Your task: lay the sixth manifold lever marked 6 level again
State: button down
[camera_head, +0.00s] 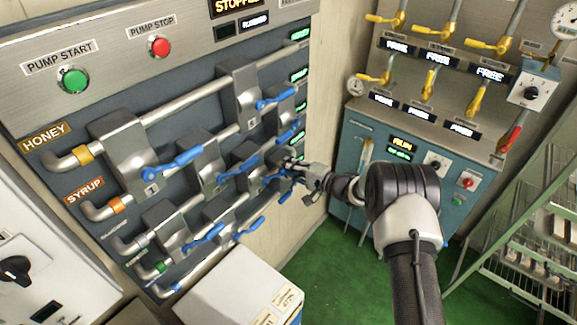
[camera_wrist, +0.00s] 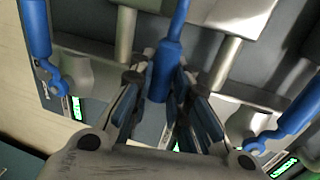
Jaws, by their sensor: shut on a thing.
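My gripper (camera_head: 292,168) is at the right side of the manifold panel, among the blue levers. In the wrist view my gripper (camera_wrist: 160,88) has its fingers on both sides of a blue lever (camera_wrist: 169,60) and is shut on it. The lever's handle runs up the picture, away from the fingers. No number shows on the held lever or its valve block, so I cannot read whether it is the 6. In the head view my gripper partly hides this lever. Other blue levers flank it in the wrist view, one at left (camera_wrist: 37,35) and one at right (camera_wrist: 290,128).
The lever on the block marked 1 (camera_head: 180,160) sticks out at left. Several more blue levers are close around my gripper. A white box (camera_head: 240,285) stands below the panel. A teal cabinet (camera_head: 400,155) is at right. Green floor (camera_head: 330,265) lies open between them.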

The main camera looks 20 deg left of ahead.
jog(key=shift+f, duration=0.25)
jog(key=c, duration=1.7)
grip_release()
jog(key=shift+s+d, duration=0.1)
jog(key=shift+d, duration=0.05)
jog(key=shift+o, duration=0.9)
jog(key=shift+r, duration=0.15)
jog(key=v, duration=1.1)
jog(key=shift+d, duration=0.35)
jog(key=shift+s+r, duration=0.15)
